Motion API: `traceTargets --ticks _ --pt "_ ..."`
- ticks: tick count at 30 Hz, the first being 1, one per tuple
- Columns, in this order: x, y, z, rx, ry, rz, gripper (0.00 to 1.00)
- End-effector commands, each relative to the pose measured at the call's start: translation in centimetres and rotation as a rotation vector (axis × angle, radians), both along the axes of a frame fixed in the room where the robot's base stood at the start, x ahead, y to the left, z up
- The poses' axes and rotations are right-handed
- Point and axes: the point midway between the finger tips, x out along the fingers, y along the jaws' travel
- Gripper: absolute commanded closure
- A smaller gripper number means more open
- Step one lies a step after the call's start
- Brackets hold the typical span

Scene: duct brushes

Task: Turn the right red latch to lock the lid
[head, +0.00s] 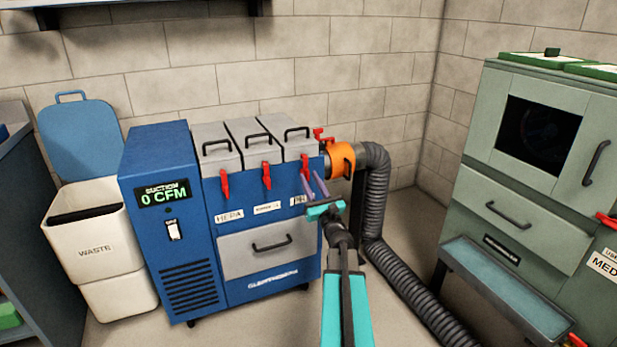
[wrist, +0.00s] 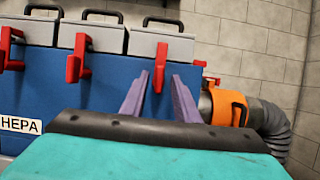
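The blue suction unit has three grey lids with black handles along its top. The right red latch (head: 305,170) hangs down on the front below the right lid (head: 287,137); it also shows upright in the wrist view (wrist: 159,68). My gripper (head: 313,186) is in front of the unit's upper right corner. Its two purple fingers (wrist: 158,92) are apart, with nothing held. In the wrist view the right latch appears between the fingertips; I cannot tell whether they touch it. The middle latch (head: 267,175) and left latch (head: 225,184) also hang down.
An orange clamp (head: 341,160) joins a grey corrugated hose (head: 372,200) at the unit's right side, close to my gripper. A small red handle (head: 320,134) sits above it. A waste bin (head: 95,240) stands left. A green cabinet (head: 545,180) stands right.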

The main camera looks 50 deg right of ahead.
Motion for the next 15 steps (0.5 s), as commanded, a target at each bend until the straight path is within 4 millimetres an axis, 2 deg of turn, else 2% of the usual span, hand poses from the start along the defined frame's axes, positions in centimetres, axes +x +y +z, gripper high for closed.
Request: traceTargets --ticks 15 --pt "-6.4 2.7 -2.7 0.002 0.000 -0.001 0.72"
